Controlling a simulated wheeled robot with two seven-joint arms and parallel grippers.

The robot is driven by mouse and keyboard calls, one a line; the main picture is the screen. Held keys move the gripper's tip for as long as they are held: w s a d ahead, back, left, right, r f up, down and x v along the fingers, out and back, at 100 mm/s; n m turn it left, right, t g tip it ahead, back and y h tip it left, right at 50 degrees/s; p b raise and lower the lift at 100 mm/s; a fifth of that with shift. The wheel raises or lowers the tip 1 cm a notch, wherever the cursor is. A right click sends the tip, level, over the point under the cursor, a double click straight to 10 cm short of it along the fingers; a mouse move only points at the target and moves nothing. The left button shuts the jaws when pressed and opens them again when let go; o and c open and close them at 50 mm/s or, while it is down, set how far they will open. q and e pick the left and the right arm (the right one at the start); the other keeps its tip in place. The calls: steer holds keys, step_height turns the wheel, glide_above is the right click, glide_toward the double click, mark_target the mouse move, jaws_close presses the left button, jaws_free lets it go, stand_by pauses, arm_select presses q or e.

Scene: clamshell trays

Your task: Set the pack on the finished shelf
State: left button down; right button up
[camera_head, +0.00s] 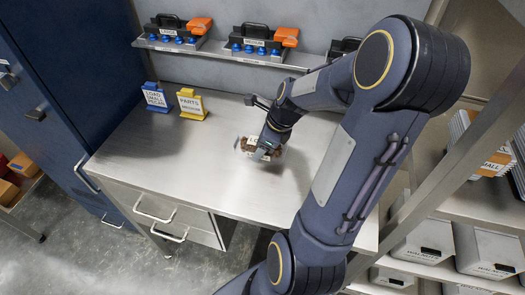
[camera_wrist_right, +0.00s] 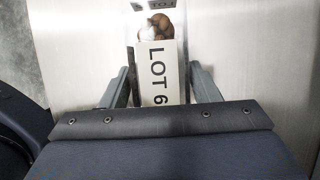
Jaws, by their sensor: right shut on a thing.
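My right gripper (camera_head: 259,147) is over the middle of the steel worktable (camera_head: 200,190). It is shut on a pack (camera_head: 247,146), of which little shows in the head view. In the right wrist view, the pack (camera_wrist_right: 158,72) has a white face reading "LOT 6", with brown and white contents at its far end. It sits between the two fingers of the right gripper (camera_wrist_right: 160,92). Whether the pack touches the tabletop is unclear. No shelf in view can be read as marked finished. My left gripper is not in view.
A blue sign (camera_head: 156,98) and a yellow sign (camera_head: 192,104) stand at the table's back left. A rack (camera_head: 470,212) with grey bins stands at right.

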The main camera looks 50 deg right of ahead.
steer(key=shift+f, duration=1.35)
steer(key=shift+f, duration=0.1)
steer(key=shift+f+b, duration=0.15)
steer(key=shift+b, duration=0.15)
steer(key=o, duration=1.1)
steer(key=shift+d, duration=0.1)
